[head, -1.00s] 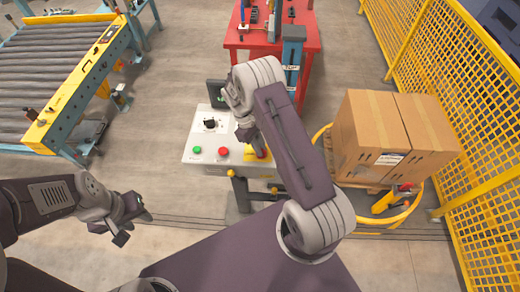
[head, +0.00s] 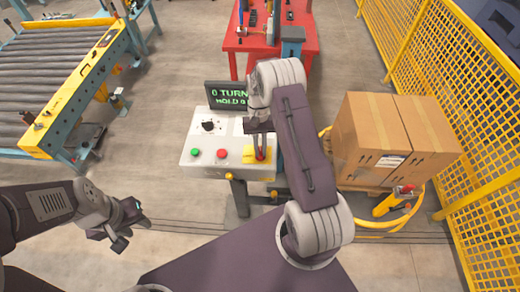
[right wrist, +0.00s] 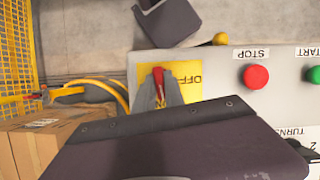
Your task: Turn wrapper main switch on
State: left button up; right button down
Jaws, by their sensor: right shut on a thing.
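The wrapper's main switch is a red handle (head: 261,153) on a yellow plate (head: 249,155) at the right end of a light grey control panel (head: 200,165). In the right wrist view the red handle (right wrist: 158,84) stands between my right fingers, and "OFF" is readable on the yellow plate (right wrist: 186,73). My right gripper (head: 261,148) comes from above and is shut on the red handle. A screen (head: 228,98) behind the panel is lit with green text, "0 TURN" and "HOLD 0", partly hidden by my arm. My left gripper (head: 133,232) is open and empty, left of the panel.
The panel has a green button (head: 195,152), a red stop button (head: 221,153) and a black knob (head: 208,126). Cartons (head: 390,135) stand to the right, beside a yellow fence (head: 440,90). A roller conveyor (head: 50,75) is at left, a red table (head: 270,42) behind.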

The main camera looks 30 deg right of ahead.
jog(key=shift+w+d+r+m, duration=0.1)
jog(key=shift+w+r+m, duration=0.05)
jog(key=shift+m, duration=0.75)
jog(key=shift+t+y, duration=0.3)
jog(key=c, duration=1.5)
grip_release()
jog(key=shift+c, duration=0.2)
jog(key=shift+o, duration=0.5)
jog(key=shift+w+r+b, duration=0.1)
jog(key=shift+r+b, duration=0.1)
jog(key=shift+b, duration=0.15)
jog(key=b+v, duration=0.2)
jog(key=v, duration=0.6)
jog(key=shift+r, duration=0.25)
